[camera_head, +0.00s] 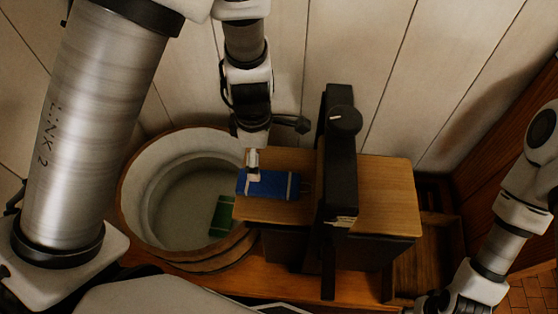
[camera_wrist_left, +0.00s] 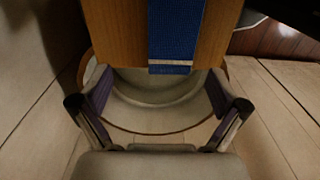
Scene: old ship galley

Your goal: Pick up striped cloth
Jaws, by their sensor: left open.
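A blue cloth (camera_head: 280,187) with white stripes near its ends lies flat on the left part of a wooden top (camera_head: 384,190). My left gripper (camera_head: 253,170) is over the cloth's left part and hides a bit of it; contact cannot be told. In the left wrist view the gripper (camera_wrist_left: 160,100) is open, with its fingers wide apart and nothing held. My right gripper (camera_head: 430,302) is only partly visible at the bottom edge.
A round wooden-rimmed basin (camera_head: 133,190) stands left of the top, with a green piece (camera_head: 222,215) inside. A dark upright frame with a knob (camera_head: 345,120) crosses the top right of the cloth. A plank wall (camera_head: 350,50) stands behind.

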